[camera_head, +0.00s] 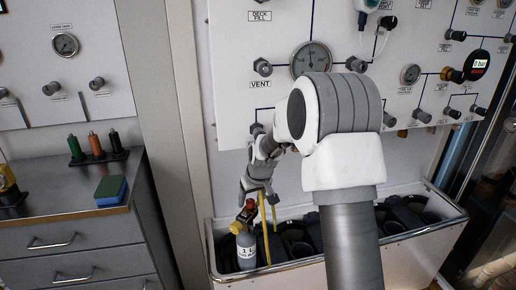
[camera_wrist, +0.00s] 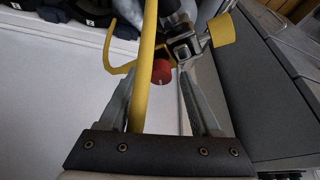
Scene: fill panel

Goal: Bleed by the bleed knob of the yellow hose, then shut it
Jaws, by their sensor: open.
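A small red knob (camera_wrist: 162,71), which looks like the bleed knob, sits below a metal fitting (camera_wrist: 183,48) in the wrist view. In the head view the red knob (camera_head: 250,204) is above a grey cylinder (camera_head: 246,252) marked 1 L. The yellow hose (camera_wrist: 145,55) runs past the knob and between my fingers in the wrist view; it hangs beside the cylinder in the head view (camera_head: 265,232). My gripper (camera_wrist: 157,80) is open, with its fingertips on either side of the knob's area; contact cannot be told. In the head view my gripper (camera_head: 253,190) is partly hidden.
The cylinder stands in a white trough (camera_head: 390,255) with several dark cylinders. A panel (camera_head: 235,100) with gauges and knobs rises behind. A grey drawer cabinet (camera_head: 80,235) is at the left, carrying a sponge (camera_head: 110,192) and a rack of coloured bottles (camera_head: 97,153).

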